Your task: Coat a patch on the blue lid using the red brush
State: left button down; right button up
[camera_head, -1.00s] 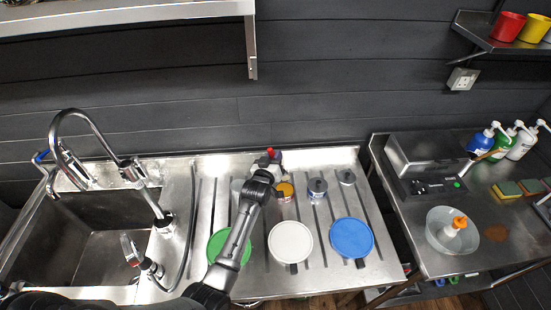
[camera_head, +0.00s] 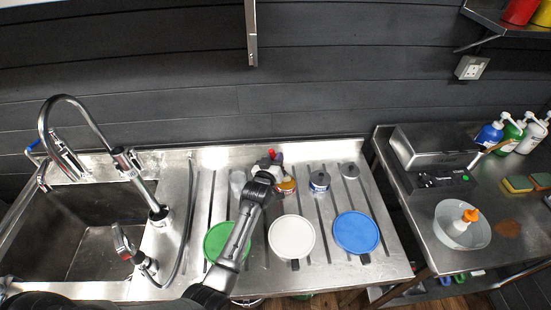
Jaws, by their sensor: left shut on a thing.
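The blue lid (camera_head: 356,232) lies flat at the right front of the ribbed steel drainboard (camera_head: 390,255). My left gripper (camera_head: 268,168) is over the back of the drainboard, behind the white lid. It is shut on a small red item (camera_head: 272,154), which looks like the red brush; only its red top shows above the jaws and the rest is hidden. The gripper is well to the left of and behind the blue lid, apart from it. My right gripper is not in view.
A green lid (camera_head: 218,242), partly behind my left arm, and a white lid (camera_head: 291,237) lie left of the blue lid. An orange pot (camera_head: 287,186), a blue-labelled tin (camera_head: 319,182) and a grey lidded pot (camera_head: 350,171) stand behind. A sink (camera_head: 75,235) is at left.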

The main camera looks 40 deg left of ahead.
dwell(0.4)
pick_arm(q)
jog(key=shift+f+b, duration=0.35)
jog(key=shift+f, duration=0.2)
dwell(0.5)
dwell(0.4)
jog(key=shift+f, duration=0.15)
dwell(0.8)
notch_tip(320, 180, up, 4)
jog(key=p, duration=0.4)
notch_tip(320, 180, up, 3)
jog(key=p, duration=0.3)
dwell(0.4)
